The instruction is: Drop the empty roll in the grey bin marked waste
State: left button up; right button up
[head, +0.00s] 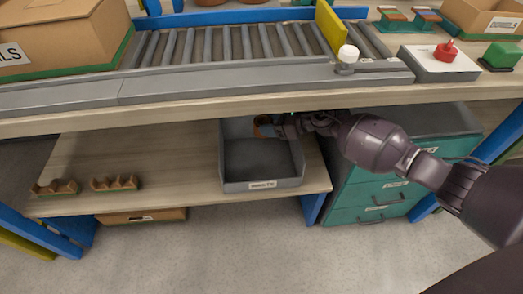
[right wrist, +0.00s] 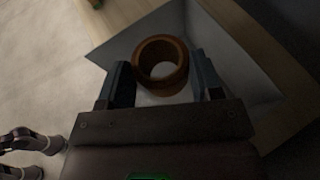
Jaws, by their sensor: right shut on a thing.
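The empty roll is a short brown ring (right wrist: 160,87), seen in the right wrist view between the two fingers of my right gripper (right wrist: 160,66). The gripper is shut on it. In the head view the roll (head: 262,121) is small and partly hidden by the gripper (head: 270,125). The grey bin (head: 233,187) stands on the lower shelf with a white label on its front, which seems to read waste. The gripper and roll are over the back right part of the bin's open top. The bin's inside looks empty.
The tabletop (head: 200,113) with a roller conveyor (head: 200,47) lies above the shelf and bin. A teal drawer cabinet (head: 370,195) stands right of the bin. Notched wooden holders (head: 115,184) sit on the shelf's left. The shelf between them and the bin is clear.

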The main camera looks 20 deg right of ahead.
jog(key=o, duration=1)
jog(key=shift+s+d+r, duration=0.15)
pick_arm(q)
jog(key=shift+s+a+n+p, duration=0.3)
jog(key=shift+s+p, duration=0.3)
jog(key=shift+p, duration=0.4)
pick_arm(e)
jog(key=shift+v, duration=5.2)
pick_arm(q)
jog(key=shift+w, duration=0.2)
